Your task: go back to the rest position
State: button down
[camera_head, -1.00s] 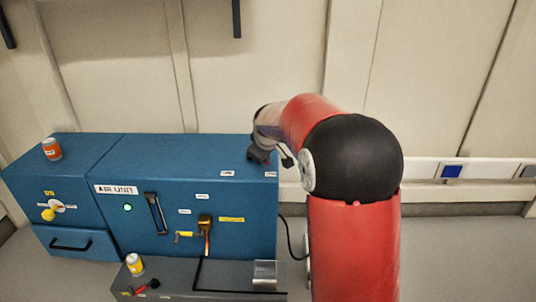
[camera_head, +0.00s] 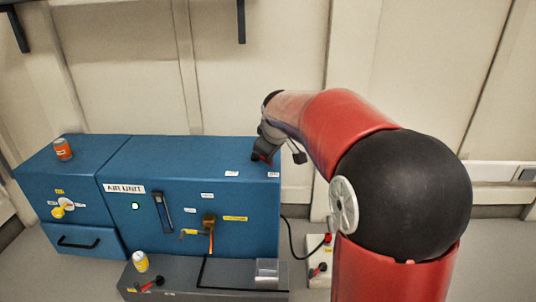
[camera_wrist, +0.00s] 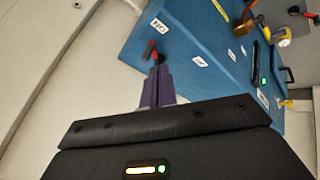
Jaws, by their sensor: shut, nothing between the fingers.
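My gripper (camera_head: 263,156) hangs at the right end of the blue air unit's top in the camera_head view, with my red arm reaching over from the right. In the camera_wrist view my gripper's purple fingers (camera_wrist: 157,88) are together with nothing between them.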

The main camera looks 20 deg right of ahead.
jog(key=s+a+r+m+p, duration=0.1)
jog(key=s+r+m+p, duration=0.15)
jog(key=s, duration=0.55)
jog(key=s+a+r+m+p, duration=0.1)
jog(key=s+a+r, duration=0.15)
jog(key=s, duration=0.45)
jog(key=s+a+f+m+g+y+p, duration=0.1)
jog(key=s+f+m+p, duration=0.1)
jog(key=s, duration=1.6)
jog(key=shift+m+g+p, duration=0.4)
jog(key=shift+m+p, duration=0.35)
jog(key=shift+m, duration=0.1)
jog(key=shift+a, duration=0.1)
